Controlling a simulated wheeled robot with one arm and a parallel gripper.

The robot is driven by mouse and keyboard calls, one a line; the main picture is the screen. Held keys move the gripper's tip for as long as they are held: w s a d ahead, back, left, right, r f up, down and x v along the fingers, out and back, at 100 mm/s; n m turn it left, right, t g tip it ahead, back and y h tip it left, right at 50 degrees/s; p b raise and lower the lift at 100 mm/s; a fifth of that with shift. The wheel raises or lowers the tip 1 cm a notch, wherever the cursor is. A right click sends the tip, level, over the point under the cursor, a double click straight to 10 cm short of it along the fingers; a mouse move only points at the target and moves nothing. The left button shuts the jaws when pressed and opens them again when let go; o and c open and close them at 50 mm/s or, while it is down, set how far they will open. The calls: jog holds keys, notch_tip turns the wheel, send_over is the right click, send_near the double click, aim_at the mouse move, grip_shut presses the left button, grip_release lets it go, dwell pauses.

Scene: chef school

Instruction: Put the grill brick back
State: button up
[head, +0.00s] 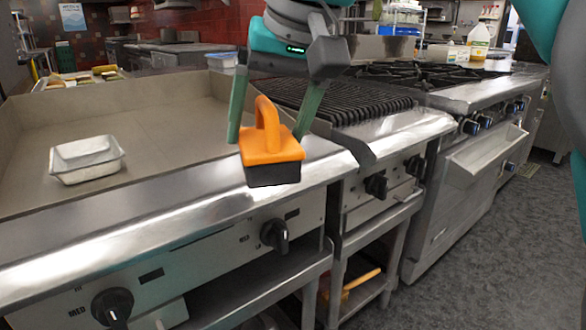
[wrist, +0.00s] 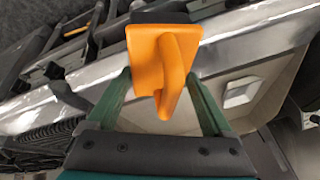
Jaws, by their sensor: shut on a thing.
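The grill brick (head: 272,160) has an orange holder with a looped handle and a dark block underneath. My gripper (head: 267,136) is shut on it, with one green finger at each side of the orange holder. In the head view the brick hangs upright in front of the griddle's steel front ledge, near the seam with the charbroiler. In the wrist view the orange holder (wrist: 150,48) fills the space between the fingertips (wrist: 158,74), and the dark block shows only at the top edge.
The flat griddle (head: 160,125) holds a white tray (head: 86,158) at left. A charbroiler grate (head: 345,100) and a burner range (head: 430,74) stand to the right. An orange-handled tool (head: 360,280) lies on the lower shelf. The floor (head: 470,265) at right is clear.

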jog(key=shift+d, duration=0.1)
jog(key=w, duration=0.5)
jog(key=w+f+p, duration=0.1)
jog(key=w, duration=0.4)
jog(key=w+p, duration=0.1)
jog(key=w, duration=0.4)
jog(key=shift+w+d+f, duration=0.15)
jog(key=shift+w+f, duration=0.1)
jog(key=shift+f, duration=1.8)
jog(key=shift+f, duration=0.15)
jog(key=o, duration=1.4)
jog(key=shift+c, duration=0.2)
